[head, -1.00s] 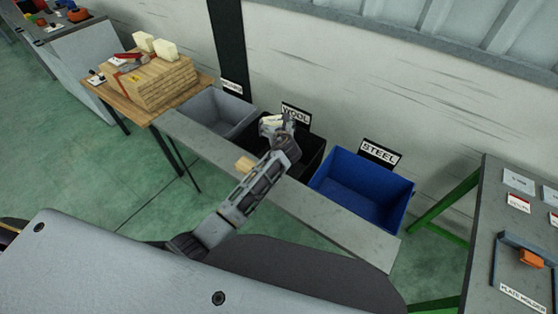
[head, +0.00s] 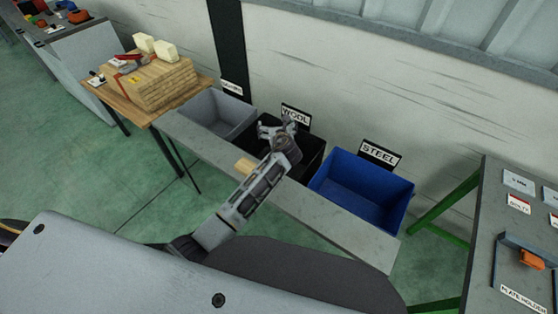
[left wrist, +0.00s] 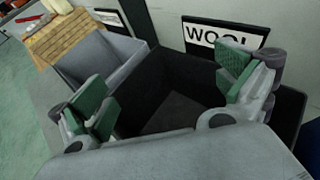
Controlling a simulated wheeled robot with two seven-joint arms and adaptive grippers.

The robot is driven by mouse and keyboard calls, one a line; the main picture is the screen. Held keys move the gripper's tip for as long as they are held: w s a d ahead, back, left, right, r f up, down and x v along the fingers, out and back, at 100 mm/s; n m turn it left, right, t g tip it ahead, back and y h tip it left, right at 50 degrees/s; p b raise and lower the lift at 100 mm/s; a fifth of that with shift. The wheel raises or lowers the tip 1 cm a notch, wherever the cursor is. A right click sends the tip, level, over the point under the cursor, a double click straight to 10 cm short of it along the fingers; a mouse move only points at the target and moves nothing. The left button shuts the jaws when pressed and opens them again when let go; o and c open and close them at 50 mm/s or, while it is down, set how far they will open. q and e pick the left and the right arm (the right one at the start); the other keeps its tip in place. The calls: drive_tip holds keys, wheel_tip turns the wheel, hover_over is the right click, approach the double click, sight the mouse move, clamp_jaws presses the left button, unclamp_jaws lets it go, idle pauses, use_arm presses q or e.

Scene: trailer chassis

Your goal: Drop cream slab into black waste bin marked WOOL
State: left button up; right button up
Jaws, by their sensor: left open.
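The black bin (head: 309,164) stands behind the grey bench, between a grey bin and a blue bin, with a WOOL sign (head: 295,115) at its back. My left gripper (head: 277,128) is over this bin with its fingers spread and nothing between them. In the left wrist view the green-padded fingers (left wrist: 168,92) stand wide apart above the bin's dark interior (left wrist: 178,112). The slab that was in the fingers does not show now; part of the bin's inside is hidden by my gripper. My right gripper is not in view.
The grey bin (head: 218,113) is to the left and the blue STEEL bin (head: 362,190) to the right. Two cream blocks (head: 165,51) sit on stacked boards (head: 150,85) at the left.

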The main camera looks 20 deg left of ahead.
use_arm(q)
drive_tip(key=v, duration=1.1)
drive_tip(key=shift+s, duration=0.3)
drive_tip(key=shift+d, duration=0.1)
idle(0.7)
